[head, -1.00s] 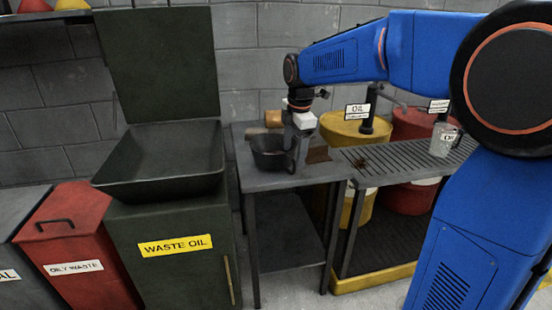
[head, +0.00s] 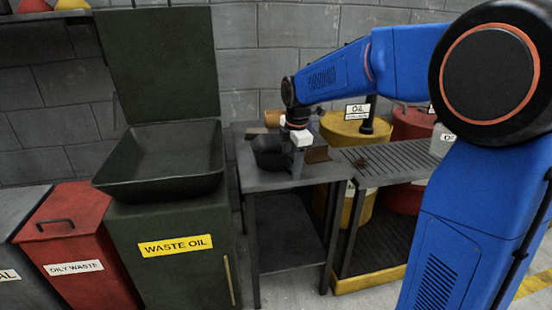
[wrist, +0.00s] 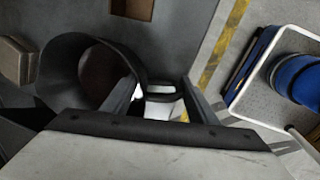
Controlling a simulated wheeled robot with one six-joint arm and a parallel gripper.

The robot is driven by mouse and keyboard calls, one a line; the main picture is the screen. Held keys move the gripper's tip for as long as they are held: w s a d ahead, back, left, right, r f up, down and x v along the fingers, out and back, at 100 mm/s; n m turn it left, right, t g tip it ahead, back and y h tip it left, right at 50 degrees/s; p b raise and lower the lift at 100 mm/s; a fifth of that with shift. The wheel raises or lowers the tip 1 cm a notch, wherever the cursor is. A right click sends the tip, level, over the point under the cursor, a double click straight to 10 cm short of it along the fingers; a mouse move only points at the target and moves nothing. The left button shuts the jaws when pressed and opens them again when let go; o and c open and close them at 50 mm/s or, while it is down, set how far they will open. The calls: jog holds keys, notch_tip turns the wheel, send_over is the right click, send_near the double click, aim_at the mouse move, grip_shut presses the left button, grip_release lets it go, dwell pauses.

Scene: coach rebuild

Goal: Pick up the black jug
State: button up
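The black jug (head: 268,152) stands upright on the grey metal table. In the wrist view its open round mouth (wrist: 72,75) is at the left, and its handle (wrist: 160,90) sticks out to the right. My gripper (head: 297,170) is at the jug's right side, pointing down low over the table. In the wrist view my gripper's two fingers (wrist: 160,85) are spread, with the handle in the space between them. The left finger is close to the jug's wall; I cannot tell whether it touches.
A waste oil bin (head: 165,255) with a dark tray (head: 165,188) stands left. A slatted grate (head: 385,155) is right, with a yellow drum (head: 345,130) behind. A clear jug (head: 441,140) is partly hidden by my arm.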

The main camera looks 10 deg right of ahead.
jog(key=c, duration=0.4)
jog(key=shift+c, duration=0.2)
